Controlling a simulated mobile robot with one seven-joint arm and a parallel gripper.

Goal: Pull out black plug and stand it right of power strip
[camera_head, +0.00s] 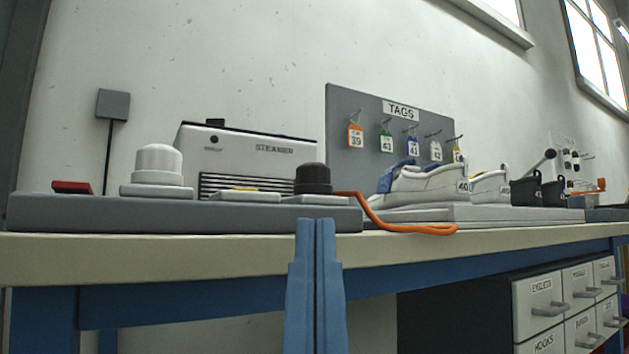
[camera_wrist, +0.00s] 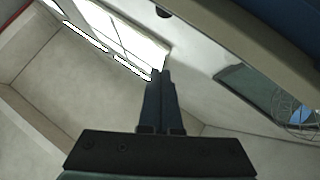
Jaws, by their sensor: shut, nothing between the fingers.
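The black plug (camera_head: 313,179) stands upright on the right end of the grey power strip (camera_head: 180,214) in the head view. A white plug (camera_head: 158,166) stands on the strip's left part. An orange cord (camera_head: 408,229) runs from near the black plug down to the right and loops on the tabletop beside the strip. My gripper (camera_head: 316,225) is shut and empty, its blue fingers pointing up in front of the table edge, below the black plug. In the wrist view my gripper (camera_wrist: 162,75) is also shut, and neither the plugs nor the strip shows.
A steamer (camera_head: 250,155) stands behind the strip. To the right, white shoes (camera_head: 425,185) sit on a pale board (camera_head: 490,214). A TAGS board (camera_head: 355,105) stands behind. Labelled drawers (camera_head: 540,305) are below the table. Little bare tabletop (camera_head: 385,243) shows right of the strip.

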